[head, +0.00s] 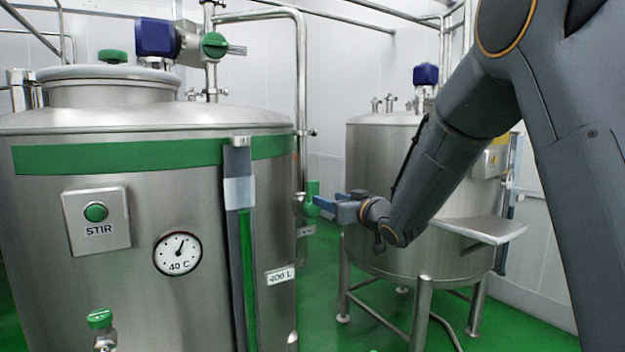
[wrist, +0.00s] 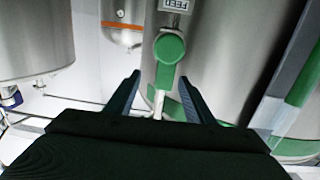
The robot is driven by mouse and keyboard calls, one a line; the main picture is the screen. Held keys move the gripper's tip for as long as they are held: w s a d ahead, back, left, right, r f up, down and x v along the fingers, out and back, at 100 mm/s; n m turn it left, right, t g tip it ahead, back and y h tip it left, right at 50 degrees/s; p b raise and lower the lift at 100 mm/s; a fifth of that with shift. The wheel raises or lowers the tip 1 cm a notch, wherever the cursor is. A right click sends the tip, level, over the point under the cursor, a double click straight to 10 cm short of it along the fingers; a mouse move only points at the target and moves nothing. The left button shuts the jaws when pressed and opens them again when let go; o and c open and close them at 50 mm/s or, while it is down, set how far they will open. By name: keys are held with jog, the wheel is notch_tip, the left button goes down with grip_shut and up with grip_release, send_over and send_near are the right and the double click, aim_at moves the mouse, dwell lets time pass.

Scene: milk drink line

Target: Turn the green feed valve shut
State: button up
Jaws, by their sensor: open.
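The green feed valve shows in the wrist view as a green lever handle (wrist: 168,58) under a FEED label (wrist: 174,5). Its round hub is at the top and the lever hangs down in the picture. In the head view the green handle (head: 313,191) sits at the right side of the near tank, partly hidden by my gripper. My gripper (head: 334,202) is open with blue fingers, just right of the handle. In the wrist view my gripper (wrist: 160,78) has a finger on either side of the lever's lower end.
The near tank (head: 150,170) carries a STIR button (head: 96,212), a dial (head: 178,253), a level gauge (head: 247,260) and a lower green tap (head: 100,319). Another green valve (head: 214,45) is above. A second tank (head: 385,160) stands behind my arm. Green floor shows between them.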

aim_at(314, 190)
jog(key=shift+y, duration=0.4)
jog(key=p+x, duration=0.1)
jog(key=x, duration=0.1)
jog(key=r+p+x, duration=0.1)
jog(key=x, duration=0.5)
jog(key=shift+a+r+p, duration=0.25)
jog(key=shift+a+p, duration=0.15)
jog(key=shift+a, duration=0.1)
grip_shut()
